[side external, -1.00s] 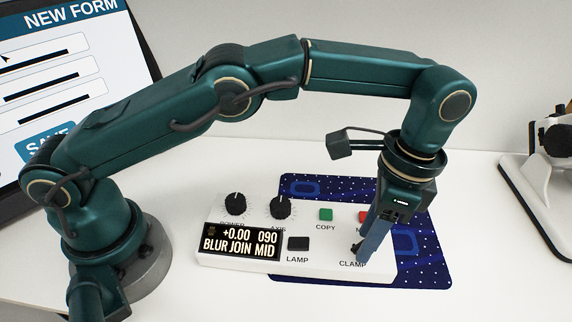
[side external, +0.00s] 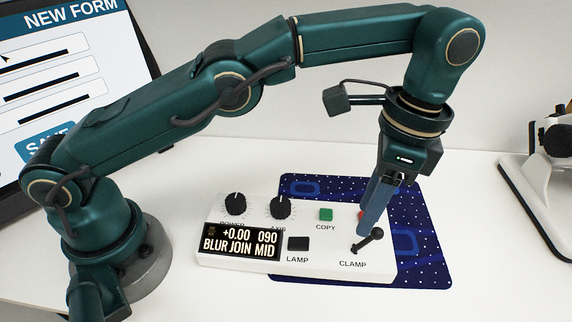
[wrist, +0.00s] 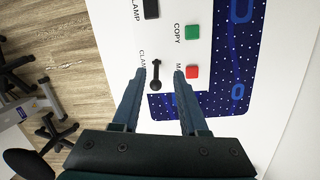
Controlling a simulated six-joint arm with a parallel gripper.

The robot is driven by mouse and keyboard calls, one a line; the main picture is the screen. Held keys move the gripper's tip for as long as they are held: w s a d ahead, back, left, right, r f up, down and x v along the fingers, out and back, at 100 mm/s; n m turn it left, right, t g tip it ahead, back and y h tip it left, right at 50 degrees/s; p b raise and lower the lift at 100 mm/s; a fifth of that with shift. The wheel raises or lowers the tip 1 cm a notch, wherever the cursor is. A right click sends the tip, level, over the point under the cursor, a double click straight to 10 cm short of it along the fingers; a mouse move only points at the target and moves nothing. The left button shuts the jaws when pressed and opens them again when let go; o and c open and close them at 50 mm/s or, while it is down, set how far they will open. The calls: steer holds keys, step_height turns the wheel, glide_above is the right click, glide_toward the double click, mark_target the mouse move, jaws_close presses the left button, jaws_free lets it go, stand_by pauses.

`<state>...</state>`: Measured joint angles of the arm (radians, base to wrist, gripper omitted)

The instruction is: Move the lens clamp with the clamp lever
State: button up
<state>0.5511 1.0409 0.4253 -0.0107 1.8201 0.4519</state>
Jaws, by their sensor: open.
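The clamp lever (side external: 368,241) is a short black bar with a round knob, above the CLAMP label on the white control box (side external: 330,265). It tilts up to the right in the side view. It also shows in the wrist view (wrist: 155,78), between the two finger lines with gaps on both sides. The display (side external: 241,245) reads "+0.00 090 BLUR JOIN MID".
Two black knobs (side external: 281,208), a green COPY button (side external: 326,214), a partly hidden red button (wrist: 192,72) and a black LAMP switch (side external: 299,243) are on the box. A dark blue dotted mat (side external: 432,266) lies beneath. A screen (side external: 72,75) stands left; a white instrument (side external: 545,175) stands right.

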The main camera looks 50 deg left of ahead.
steer(key=w+a+r, duration=0.1)
steer(key=a+r, duration=0.5)
steer(key=a, duration=0.4)
steer(key=shift+w+a, duration=0.15)
steer(key=shift+w, duration=0.1)
steer(key=shift+r, duration=0.1)
steer(key=s+a+r+n+t, duration=0.4)
steer(key=s+a+r, duration=0.2)
steer(key=s+r, duration=0.25)
steer(key=s+a+f+n+t, duration=0.2)
steer(key=s+f+n, duration=0.4)
steer(key=f, duration=0.3)
steer(key=shift+a+n+t+h, duration=0.25)
steer(key=shift+n+t+h, duration=0.2)
steer(key=shift+n, duration=0.35)
